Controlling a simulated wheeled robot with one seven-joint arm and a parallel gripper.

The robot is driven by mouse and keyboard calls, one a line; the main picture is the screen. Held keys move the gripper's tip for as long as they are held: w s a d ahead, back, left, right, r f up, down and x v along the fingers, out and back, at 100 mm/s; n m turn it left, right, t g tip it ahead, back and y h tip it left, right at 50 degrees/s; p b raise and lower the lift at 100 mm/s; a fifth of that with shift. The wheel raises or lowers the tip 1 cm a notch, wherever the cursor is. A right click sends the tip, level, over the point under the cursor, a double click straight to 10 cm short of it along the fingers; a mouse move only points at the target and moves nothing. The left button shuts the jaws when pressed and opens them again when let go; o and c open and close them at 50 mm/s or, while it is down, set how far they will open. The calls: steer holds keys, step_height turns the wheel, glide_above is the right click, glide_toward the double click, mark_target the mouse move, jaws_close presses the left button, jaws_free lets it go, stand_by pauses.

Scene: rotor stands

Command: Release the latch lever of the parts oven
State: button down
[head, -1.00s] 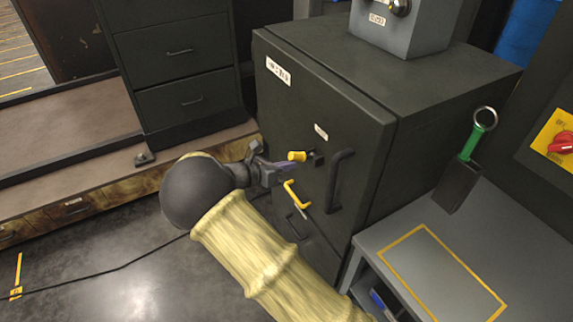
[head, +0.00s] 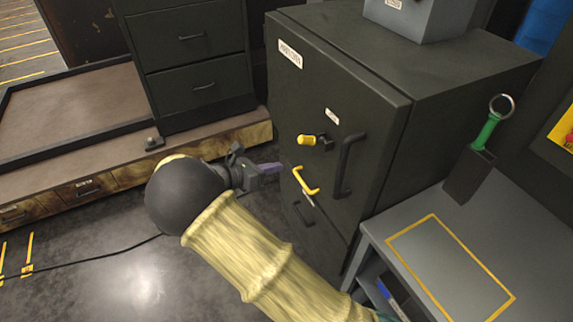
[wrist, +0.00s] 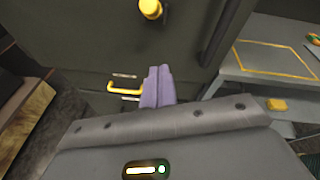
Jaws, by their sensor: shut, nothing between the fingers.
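The parts oven (head: 330,100) is a dark cabinet with a white label at its upper left. Its latch lever, with a yellow grip (head: 306,140), sticks out sideways to the left from a dark pivot on the door. The yellow grip also shows at the top of the wrist view (wrist: 150,9). A black door handle (head: 347,165) stands upright to its right. My gripper (head: 270,169) is in front of the door, below and left of the lever and apart from it. In the wrist view its purple fingers (wrist: 158,87) are together and empty.
A yellow handle (head: 305,181) sits below the lever, close to my fingertips, with a dark handle (head: 304,214) lower down. A grey bench (head: 385,235) with a yellow-outlined area stands right. A green-handled tool (head: 484,135) stands on it. Floor at left is open.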

steer(key=shift+v, duration=1.7)
steer(key=s+d+m+g+y, duration=0.2)
steer(key=d+m+g, duration=0.25)
steer(key=d, duration=0.35)
steer(key=s+d+m+g+y, duration=0.3)
steer(key=d+m, duration=0.3)
steer(key=d, duration=0.2)
steer(key=s+d+r+m+y+p, duration=0.1)
steer(key=s+d+r+m+y, duration=0.1)
steer(key=s+d+m, duration=0.3)
steer(key=s+d+r+m+t+y+p, duration=0.1)
steer(key=s+d+r+m+y, duration=0.2)
steer(key=m, duration=1)
steer(key=s+d+y, duration=0.2)
steer(key=s, duration=0.2)
steer(key=shift+t, duration=0.25)
